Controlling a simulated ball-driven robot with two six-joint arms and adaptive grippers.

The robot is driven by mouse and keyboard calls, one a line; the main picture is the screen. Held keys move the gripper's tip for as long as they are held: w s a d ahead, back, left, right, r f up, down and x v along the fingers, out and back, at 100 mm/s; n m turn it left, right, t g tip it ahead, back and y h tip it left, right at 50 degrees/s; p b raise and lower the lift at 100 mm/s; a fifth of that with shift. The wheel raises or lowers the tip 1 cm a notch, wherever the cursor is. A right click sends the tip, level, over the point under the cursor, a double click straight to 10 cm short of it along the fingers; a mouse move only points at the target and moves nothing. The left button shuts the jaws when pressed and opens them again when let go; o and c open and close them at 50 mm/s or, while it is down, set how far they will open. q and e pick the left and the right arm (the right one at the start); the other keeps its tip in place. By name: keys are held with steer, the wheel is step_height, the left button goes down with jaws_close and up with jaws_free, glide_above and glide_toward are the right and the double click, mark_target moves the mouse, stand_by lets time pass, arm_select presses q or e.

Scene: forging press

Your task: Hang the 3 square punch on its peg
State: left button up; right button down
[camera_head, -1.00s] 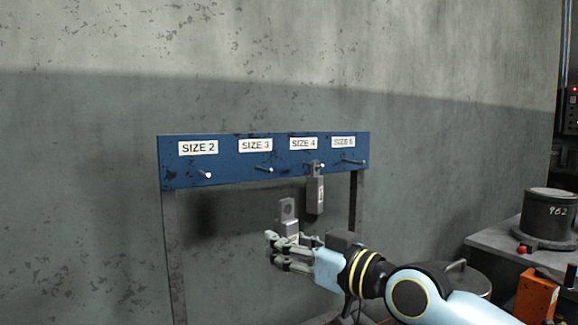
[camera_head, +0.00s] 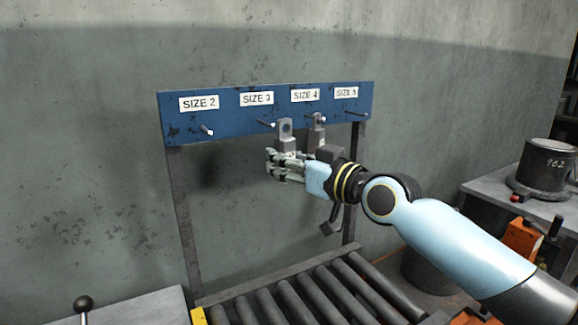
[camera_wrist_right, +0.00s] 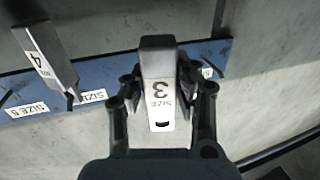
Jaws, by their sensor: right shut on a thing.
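My right gripper (camera_head: 286,166) is shut on the size 3 square punch (camera_head: 286,133), a grey block with a holed tab on top. It holds the punch upright, just below and in front of the SIZE 3 peg (camera_head: 266,124), slightly to its right. The tab's hole looks apart from the peg tip. In the right wrist view the punch (camera_wrist_right: 160,85) shows its "3" label between the fingers. The SIZE 3 sign (camera_head: 257,98) is on the blue board (camera_head: 228,122). My left gripper is out of view.
Another punch, marked 4 (camera_wrist_right: 42,58), hangs on the SIZE 4 peg (camera_head: 322,118), close right of my gripper. The SIZE 2 peg (camera_head: 207,131) and SIZE 5 peg (camera_head: 355,113) are bare. A roller conveyor (camera_head: 300,297) lies below.

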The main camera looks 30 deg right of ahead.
steer(key=w+f+b, duration=0.1)
steer(key=w+b, duration=0.4)
steer(key=w, duration=0.2)
steer(key=shift+w+d, duration=0.2)
steer(key=shift+w, duration=0.2)
stand_by(0.4)
steer(key=shift+b, duration=0.3)
steer(key=c, duration=1)
jaws_free()
steer(key=shift+o, duration=0.2)
steer(key=shift+f, duration=0.15)
steer(key=v, duration=1.2)
steer(key=shift+s, duration=0.1)
